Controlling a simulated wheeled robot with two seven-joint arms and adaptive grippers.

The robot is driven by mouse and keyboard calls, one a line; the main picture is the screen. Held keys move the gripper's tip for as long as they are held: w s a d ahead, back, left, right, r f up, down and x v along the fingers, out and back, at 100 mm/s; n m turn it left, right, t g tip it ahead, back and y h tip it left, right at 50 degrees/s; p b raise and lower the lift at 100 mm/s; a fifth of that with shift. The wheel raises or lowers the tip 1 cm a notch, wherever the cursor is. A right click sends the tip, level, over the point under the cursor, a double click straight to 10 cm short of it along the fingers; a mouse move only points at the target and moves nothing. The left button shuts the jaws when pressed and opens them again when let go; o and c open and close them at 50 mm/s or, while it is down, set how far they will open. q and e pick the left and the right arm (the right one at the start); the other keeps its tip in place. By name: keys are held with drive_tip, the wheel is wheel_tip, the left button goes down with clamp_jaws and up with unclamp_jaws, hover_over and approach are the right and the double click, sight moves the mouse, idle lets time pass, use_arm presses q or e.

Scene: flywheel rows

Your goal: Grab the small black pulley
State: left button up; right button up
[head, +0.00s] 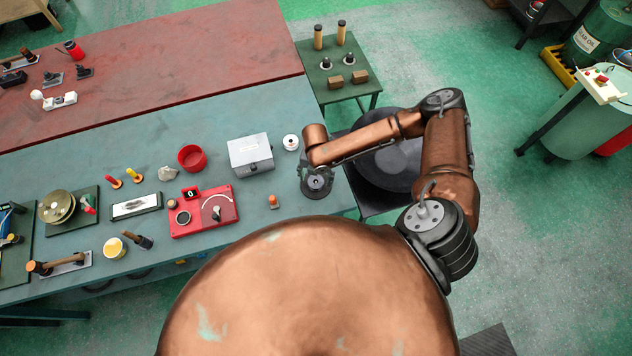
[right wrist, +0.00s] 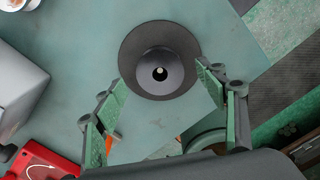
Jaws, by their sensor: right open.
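The small black pulley (right wrist: 160,72) is a dark round piece with a wide flange, a raised hub and a pale spot at its centre. In the right wrist view it sits on the blue-green table, upper middle. My right gripper (right wrist: 163,86) is open, its green fingers on either side of the pulley's near part, with nothing held. I cannot tell whether they touch it. In the head view my right gripper (head: 316,184) is over the table's right end, and the pulley is not clearly distinguishable there. My left gripper is not in view.
A grey box (head: 250,153) and a white round piece (head: 291,142) stand left of my right gripper. A red panel (head: 203,210) and a small orange-topped piece (head: 272,202) lie nearer. The table (head: 180,135) ends just right of the gripper. A green side table (head: 338,72) stands beyond.

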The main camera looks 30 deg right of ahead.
drive_tip(key=shift+f, duration=1.4)
drive_tip(key=shift+c, duration=0.4)
drive_tip(key=shift+r, duration=0.1)
drive_tip(key=c, duration=1.6)
